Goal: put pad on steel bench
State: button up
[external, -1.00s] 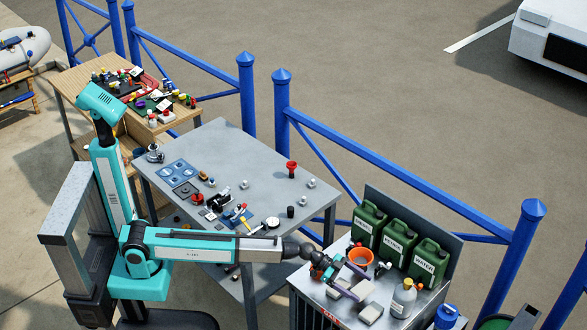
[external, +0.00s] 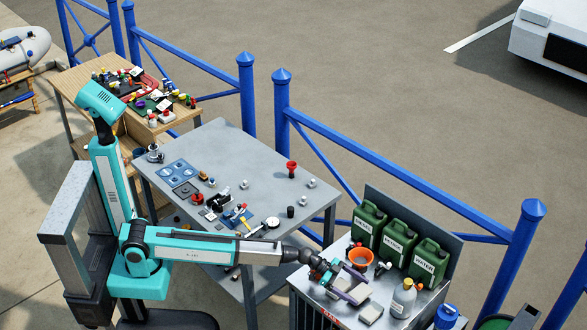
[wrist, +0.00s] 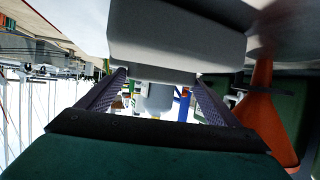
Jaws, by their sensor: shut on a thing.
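A pale grey pad (external: 356,293) is between the fingers of my gripper (external: 350,287), above the cabinet top at the lower right. In the wrist view the pad (wrist: 175,42) is a grey block across the top, at the fingertips of my gripper (wrist: 160,76). My gripper is shut on it. Whether the pad touches the cabinet top is hard to tell. The steel bench (external: 262,170) is the grey table in the middle, left of my gripper, with several small parts on it.
The cabinet top (external: 311,285) also holds an orange funnel (external: 361,257), a second pale block (external: 371,314), a grey bottle (external: 403,298) and green cans (external: 398,243) behind. Blue railing (external: 410,185) runs behind the bench.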

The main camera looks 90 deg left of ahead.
jog(key=shift+f, duration=0.75)
jog(key=shift+f, duration=0.1)
jog(key=o, duration=0.9)
jog(key=shift+b+v, duration=1.4)
jog(key=shift+v, duration=4.65)
jog(key=shift+d, duration=0.15)
